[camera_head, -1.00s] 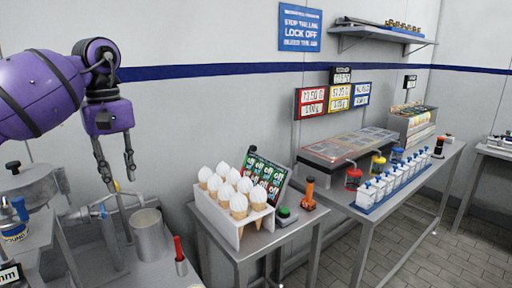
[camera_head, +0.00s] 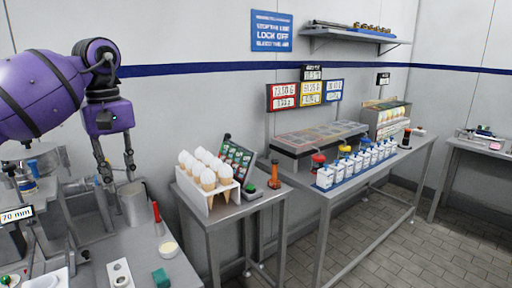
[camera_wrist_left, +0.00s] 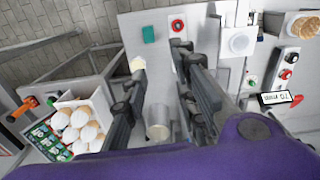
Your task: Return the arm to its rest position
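My left arm (camera_head: 40,95), purple with dark joints, comes in from the left in the head view. My left gripper (camera_head: 118,179) hangs down with its two fingers apart and nothing between them, above the bench at the left. In the left wrist view its two dark fingers (camera_wrist_left: 159,60) also stand apart. A grey metal cylinder (camera_wrist_left: 158,122) shows below and between them, and it also shows behind the fingers in the head view (camera_head: 134,203). My right gripper is not in view.
The near bench holds a red-handled tool (camera_head: 157,213), a round cream dish (camera_head: 168,249) and a green block (camera_head: 161,277). A cone rack (camera_head: 207,210) stands on a side table. Several white bottles (camera_head: 352,167) line a longer table. Tiled floor lies clear at right.

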